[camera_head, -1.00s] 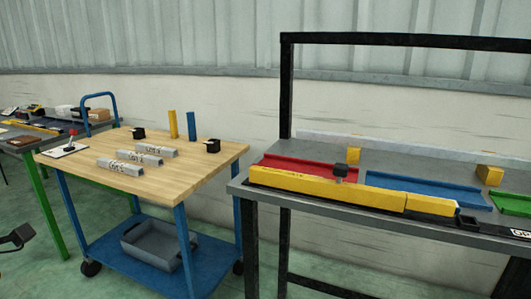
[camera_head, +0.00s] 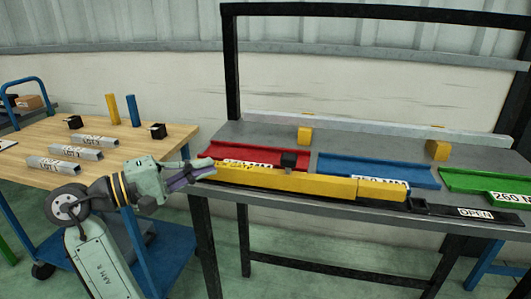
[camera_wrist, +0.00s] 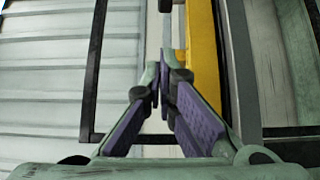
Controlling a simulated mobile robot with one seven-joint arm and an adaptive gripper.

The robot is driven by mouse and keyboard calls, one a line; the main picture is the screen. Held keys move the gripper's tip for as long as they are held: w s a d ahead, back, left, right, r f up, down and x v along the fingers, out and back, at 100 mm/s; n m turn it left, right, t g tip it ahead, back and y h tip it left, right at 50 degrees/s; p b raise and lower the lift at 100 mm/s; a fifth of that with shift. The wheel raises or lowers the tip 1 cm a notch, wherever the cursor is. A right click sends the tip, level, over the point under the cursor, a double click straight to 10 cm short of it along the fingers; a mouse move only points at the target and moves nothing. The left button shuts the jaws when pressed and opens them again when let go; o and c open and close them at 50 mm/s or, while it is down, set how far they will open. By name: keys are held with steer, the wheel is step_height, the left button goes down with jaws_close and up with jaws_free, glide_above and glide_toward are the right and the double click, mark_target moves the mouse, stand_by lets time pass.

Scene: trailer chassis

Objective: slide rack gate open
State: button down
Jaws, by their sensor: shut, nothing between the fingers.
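The rack gate is a long yellow bar (camera_head: 290,181) along the front edge of the grey bench, in front of the red and blue channels. A black knob (camera_head: 289,158) stands up near its middle. A shorter yellow piece (camera_head: 382,190) continues it to the right. An "OPEN" label (camera_head: 476,213) lies on the black strip further right. My gripper (camera_head: 212,168) is at the bar's left end, fingers shut and empty; I cannot tell whether they touch it. In the wrist view my fingertips (camera_wrist: 160,72) are close together beside the yellow bar (camera_wrist: 204,50).
Red (camera_head: 225,154), blue (camera_head: 345,169) and green (camera_head: 470,182) channels lie on the bench, with yellow blocks (camera_head: 304,136) behind. A black frame (camera_head: 232,70) rises at the back. A wooden table (camera_head: 60,138) with several grey bars stands left.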

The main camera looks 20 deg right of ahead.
mark_target(311, 179)
steer(key=d+p, duration=0.1)
steer(key=d, duration=0.2)
steer(key=w+d, duration=0.1)
steer(key=d, duration=0.2)
steer(key=d+p, duration=0.1)
steer(key=d, duration=0.2)
steer(key=shift+w+d+r+p, duration=0.15)
steer(key=shift+w+d+p, duration=0.15)
steer(key=shift+w+d, duration=0.1)
steer(key=d, duration=0.1)
steer(key=s+d+p, duration=0.1)
steer(key=shift+s+d, duration=0.3)
steer(key=shift+d, duration=0.05)
steer(key=shift+s+d, duration=0.25)
steer(key=shift+d, duration=0.05)
steer(key=shift+s+d, duration=0.1)
steer(key=shift+d, duration=0.1)
steer(key=s+d+p, duration=0.1)
steer(key=s+d, duration=0.3)
steer(key=d, duration=0.1)
steer(key=s+d+p, duration=0.1)
steer(key=d, duration=0.2)
steer(key=shift+s+d+p, duration=0.2)
steer(key=shift+s+p, duration=0.15)
steer(key=shift+s, duration=0.05)
steer(key=shift+w, duration=0.1)
